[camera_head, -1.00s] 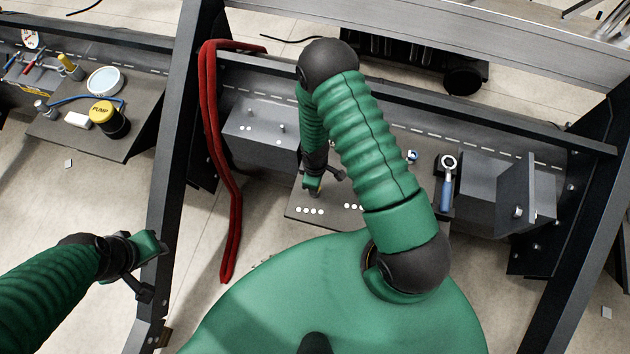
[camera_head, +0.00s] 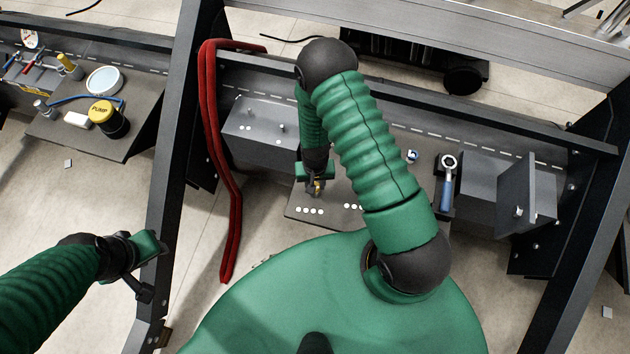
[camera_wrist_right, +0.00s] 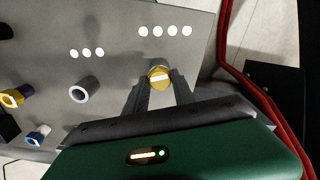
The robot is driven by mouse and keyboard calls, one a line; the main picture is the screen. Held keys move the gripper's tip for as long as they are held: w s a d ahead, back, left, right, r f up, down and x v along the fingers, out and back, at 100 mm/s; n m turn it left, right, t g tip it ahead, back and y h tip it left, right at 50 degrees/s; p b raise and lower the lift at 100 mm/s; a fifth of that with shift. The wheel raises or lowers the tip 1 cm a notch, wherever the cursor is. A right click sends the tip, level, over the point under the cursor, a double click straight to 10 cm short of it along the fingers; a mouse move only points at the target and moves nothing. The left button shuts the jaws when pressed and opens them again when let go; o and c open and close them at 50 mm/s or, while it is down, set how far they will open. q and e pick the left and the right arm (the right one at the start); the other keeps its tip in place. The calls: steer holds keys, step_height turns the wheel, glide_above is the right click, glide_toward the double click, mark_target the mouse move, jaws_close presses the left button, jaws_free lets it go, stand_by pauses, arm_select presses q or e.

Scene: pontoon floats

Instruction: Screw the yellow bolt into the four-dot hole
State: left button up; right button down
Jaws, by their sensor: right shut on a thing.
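My right gripper (camera_head: 316,190) is over the grey plate (camera_head: 289,217), near the row of four white dots (camera_head: 309,210). In the right wrist view, my right gripper (camera_wrist_right: 160,84) has its two dark fingers shut on the yellow bolt (camera_wrist_right: 158,74), whose round slotted head shows between the fingertips. The bolt is just below the four white dots (camera_wrist_right: 165,31). The hole itself is hidden behind bolt and fingers, so I cannot tell how deep the bolt sits. My left gripper (camera_head: 150,268) is far off at the left, empty; its finger gap is unclear.
A grey open sleeve (camera_wrist_right: 81,92) stands below three white dots (camera_wrist_right: 87,52). A yellow-ended part (camera_wrist_right: 14,97) and a blue part (camera_wrist_right: 39,135) lie at the wrist view's left. A blue-handled ring wrench (camera_head: 447,180) and red hose (camera_head: 208,130) flank the area.

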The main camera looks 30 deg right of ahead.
steer(key=m, duration=0.7)
steer(key=shift+s+a, duration=0.1)
steer(key=m, duration=0.3)
steer(key=m+p, duration=0.1)
steer(key=m, duration=0.2)
steer(key=m+p, duration=0.1)
steer(key=m, duration=0.3)
steer(key=shift+r, duration=0.1)
steer(key=c, duration=1.5)
jaws_free()
steer(key=m, duration=0.3)
steer(key=o, duration=0.3)
steer(key=shift+f, duration=0.2)
steer(key=shift+o, duration=0.2)
steer(key=shift+r, duration=0.1)
